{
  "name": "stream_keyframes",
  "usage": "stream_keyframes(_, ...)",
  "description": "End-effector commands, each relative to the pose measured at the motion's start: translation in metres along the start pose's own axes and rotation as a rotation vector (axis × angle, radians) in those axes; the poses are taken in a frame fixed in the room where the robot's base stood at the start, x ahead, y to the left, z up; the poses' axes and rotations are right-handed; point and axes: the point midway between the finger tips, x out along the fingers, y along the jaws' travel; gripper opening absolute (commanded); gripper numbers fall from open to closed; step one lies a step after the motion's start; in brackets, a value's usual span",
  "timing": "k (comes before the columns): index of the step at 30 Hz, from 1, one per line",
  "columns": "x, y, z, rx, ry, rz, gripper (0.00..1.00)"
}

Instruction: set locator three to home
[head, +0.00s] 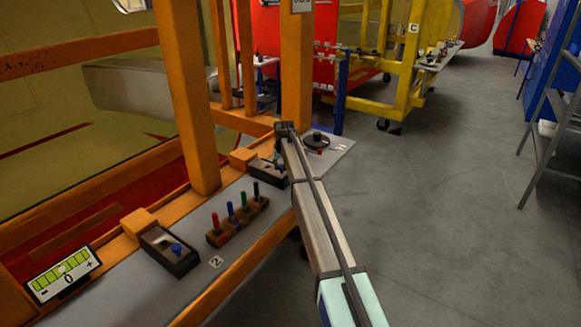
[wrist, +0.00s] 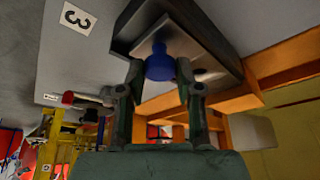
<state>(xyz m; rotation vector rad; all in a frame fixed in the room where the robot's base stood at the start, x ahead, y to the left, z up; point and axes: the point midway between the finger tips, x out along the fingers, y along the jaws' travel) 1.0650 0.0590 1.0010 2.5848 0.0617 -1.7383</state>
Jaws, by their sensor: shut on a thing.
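Locator three is a dark box with a pale metal plate and a blue knob. Its box (wrist: 222,45) fills the top of the wrist view, beside a white label "3" (wrist: 77,18). The blue knob (wrist: 160,66) sits between my gripper's fingertips (wrist: 159,78), and my gripper is shut on it. In the head view, locator three's box (head: 266,172) is on the grey shelf, partly hidden by my gripper (head: 284,130) and arm. The knob is hidden there.
A gauge display (head: 64,274) is at front left. An orange post (head: 190,100) rises behind.

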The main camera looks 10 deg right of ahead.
Motion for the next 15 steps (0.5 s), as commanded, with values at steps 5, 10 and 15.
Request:
stream_keyframes(5, 0.0009, -0.0009, -0.0052, 0.001, 0.011, -0.002, 0.00)
stream_keyframes(10, 0.0008, -0.0010, -0.0051, 0.000, 0.011, -0.002, 0.58)
stream_keyframes(15, 0.0007, -0.0002, -0.0042, 0.000, 0.009, -0.002, 0.58)
